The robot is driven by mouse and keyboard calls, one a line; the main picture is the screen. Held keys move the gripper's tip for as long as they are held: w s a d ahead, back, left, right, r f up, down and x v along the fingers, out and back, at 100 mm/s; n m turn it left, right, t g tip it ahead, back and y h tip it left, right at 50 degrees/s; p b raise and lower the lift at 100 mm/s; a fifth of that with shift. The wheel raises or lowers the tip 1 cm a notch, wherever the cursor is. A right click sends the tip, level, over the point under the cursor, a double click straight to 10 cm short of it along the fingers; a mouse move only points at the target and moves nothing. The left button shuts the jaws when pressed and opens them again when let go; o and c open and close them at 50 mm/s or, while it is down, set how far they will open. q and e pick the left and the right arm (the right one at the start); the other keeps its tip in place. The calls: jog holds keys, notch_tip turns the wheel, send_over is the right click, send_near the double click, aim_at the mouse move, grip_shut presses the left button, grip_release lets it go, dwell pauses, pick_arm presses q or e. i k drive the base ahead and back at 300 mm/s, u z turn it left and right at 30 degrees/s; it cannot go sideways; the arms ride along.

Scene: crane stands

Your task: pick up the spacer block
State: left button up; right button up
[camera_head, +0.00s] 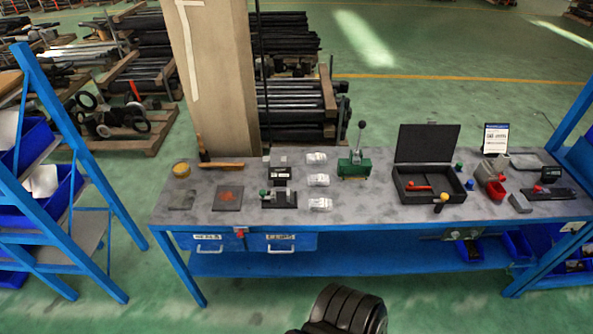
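I cannot tell for sure which item is the spacer block. A small grey block (520,203) lies near the front edge of the workbench (380,205), on the right. A dark block with a lighter grey top (280,161) stands at the back, left of the middle. A small dark fixture (279,198) with a metal part and a green knob sits in front of it. Neither of my grippers is in view, so nothing shows of what they hold.
An open black case (427,165) with red and yellow-ended tools and a green lever press (354,165) stand on the bench. Several clear packets (319,180) lie mid-bench. A hammer (218,164) and tape roll (181,169) are left. Blue racks (75,150) flank the bench.

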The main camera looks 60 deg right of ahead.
aim_at(267, 162)
jog(key=k, duration=0.2)
jog(key=z, duration=0.95)
